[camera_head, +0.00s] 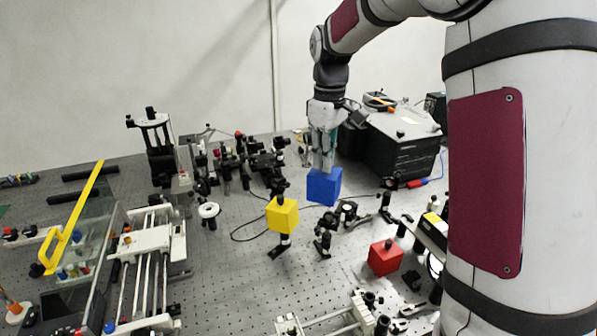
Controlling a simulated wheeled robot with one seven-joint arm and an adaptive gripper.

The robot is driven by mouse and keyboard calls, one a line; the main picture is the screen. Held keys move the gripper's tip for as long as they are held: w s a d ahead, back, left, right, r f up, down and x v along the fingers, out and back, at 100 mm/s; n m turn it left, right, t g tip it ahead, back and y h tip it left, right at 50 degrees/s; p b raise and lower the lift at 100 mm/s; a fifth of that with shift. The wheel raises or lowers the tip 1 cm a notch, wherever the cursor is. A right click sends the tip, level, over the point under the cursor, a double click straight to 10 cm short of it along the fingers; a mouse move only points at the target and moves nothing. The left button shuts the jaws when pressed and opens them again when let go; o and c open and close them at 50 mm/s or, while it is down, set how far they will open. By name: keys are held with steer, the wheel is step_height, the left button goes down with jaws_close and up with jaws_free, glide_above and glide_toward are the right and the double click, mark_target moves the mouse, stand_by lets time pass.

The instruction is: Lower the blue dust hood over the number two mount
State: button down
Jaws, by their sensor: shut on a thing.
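The blue dust hood (324,188) is a blue box in the middle of the head view. My gripper (321,165) points down and is shut on the top of the hood. The hood looks upright. I cannot tell how far its lower edge is above the bench. Black optical mounts (347,213) stand just in front of and to the right of it. No number shows on any mount, so I cannot tell which is number two.
A yellow box (282,215) sits on a black post, left of the blue hood. A red box (384,257) is at the front right. A black instrument case (402,143) stands behind right. A dark cable (250,228) loops over the perforated bench (225,275).

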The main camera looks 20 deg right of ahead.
steer(key=shift+s+d+r, duration=0.1)
steer(key=shift+d+r, duration=0.2)
steer(key=shift+d, duration=0.45)
steer(key=shift+f, duration=2.4)
steer(key=shift+f, duration=1.65)
steer(key=shift+f, duration=0.35)
steer(key=shift+f, duration=2.3)
steer(key=c, duration=1.5)
jaws_free()
